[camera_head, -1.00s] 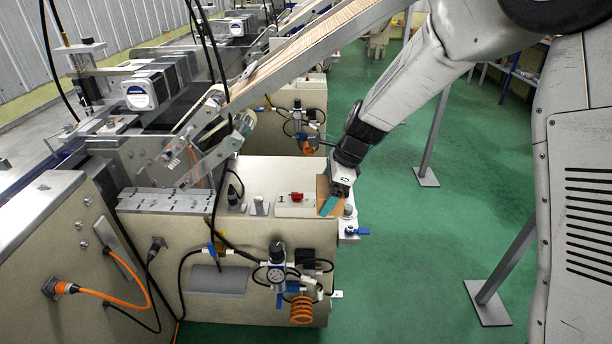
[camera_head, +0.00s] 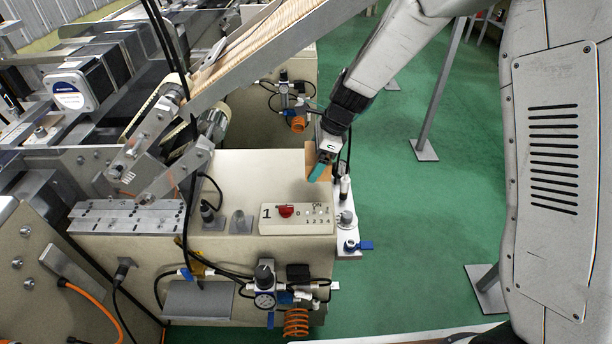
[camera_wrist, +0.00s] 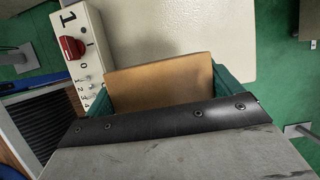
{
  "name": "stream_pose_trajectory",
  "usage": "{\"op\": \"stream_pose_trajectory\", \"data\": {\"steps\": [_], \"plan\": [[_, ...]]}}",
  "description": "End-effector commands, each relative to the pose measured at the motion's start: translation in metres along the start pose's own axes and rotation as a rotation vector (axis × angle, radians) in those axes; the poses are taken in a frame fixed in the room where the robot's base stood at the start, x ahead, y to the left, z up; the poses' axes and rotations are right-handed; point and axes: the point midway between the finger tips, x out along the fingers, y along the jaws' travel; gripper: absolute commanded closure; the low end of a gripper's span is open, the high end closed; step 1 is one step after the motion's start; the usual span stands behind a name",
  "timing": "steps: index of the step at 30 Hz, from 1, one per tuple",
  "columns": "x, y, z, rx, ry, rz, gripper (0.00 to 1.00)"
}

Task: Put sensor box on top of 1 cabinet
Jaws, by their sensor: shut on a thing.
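The sensor box, a plain tan-brown block (camera_wrist: 160,82), is held between the teal fingers of my gripper (camera_head: 319,166). In the head view the box (camera_head: 311,158) shows only partly behind the fingers. My gripper is shut on it. The 1 cabinet (camera_head: 240,165) is the beige cabinet with a panel marked 1 on its top. The box is at the cabinet's right edge in the head view. In the wrist view the beige top (camera_wrist: 195,35) lies behind the box. I cannot tell whether the box touches it.
The control panel (camera_head: 296,219) with a red knob sits on the cabinet's front part. Metal fittings (camera_head: 346,217) stand at its right edge. A slanted conveyor rail (camera_head: 270,55) passes above the cabinet's back left. The middle of the top looks clear.

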Motion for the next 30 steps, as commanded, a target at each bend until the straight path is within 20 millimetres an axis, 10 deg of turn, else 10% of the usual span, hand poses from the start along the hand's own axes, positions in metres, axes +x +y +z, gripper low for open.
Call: {"op": "stream_pose_trajectory", "data": {"steps": [15, 26, 27, 30], "plan": [[0.058, 0.000, -0.022, 0.001, 0.000, 0.001, 0.34], [0.063, 0.000, -0.024, -0.003, 0.000, 0.000, 0.34], [0.063, 0.000, -0.024, -0.003, 0.000, -0.001, 0.01], [0.062, 0.000, -0.024, -0.003, 0.000, -0.001, 0.00]]}}
